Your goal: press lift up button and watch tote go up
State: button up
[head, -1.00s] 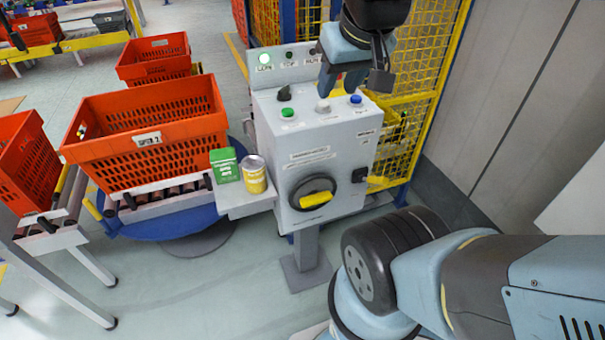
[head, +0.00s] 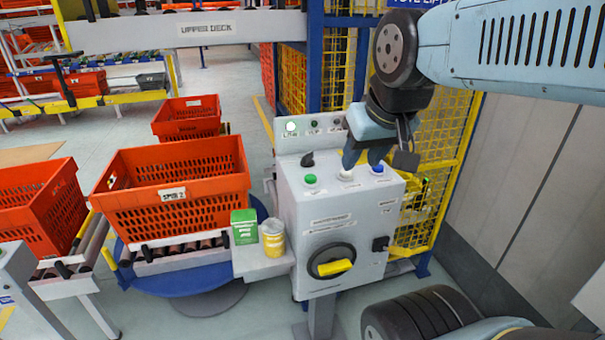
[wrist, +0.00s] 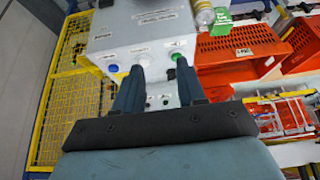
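The grey control box (head: 340,215) has a green button (head: 310,179), a white button (head: 346,174) and a blue button (head: 377,169) on its sloped top; their labels are too small to read. My gripper (head: 363,163) points down over the white and blue buttons in the head view. In the wrist view its two fingers (wrist: 158,66) are apart with nothing between them. The left fingertip there is by the white button (wrist: 143,60), the right by the green one (wrist: 177,56); contact cannot be told. An orange tote (head: 205,204) sits level on rollers left of the box.
A green carton (head: 244,227) and a yellow can (head: 273,240) stand on a side shelf. An "UPPER DECK" beam (head: 150,33) crosses above. Yellow mesh fencing (head: 445,130) stands behind the box.

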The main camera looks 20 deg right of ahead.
grip_shut()
dwell(1.5)
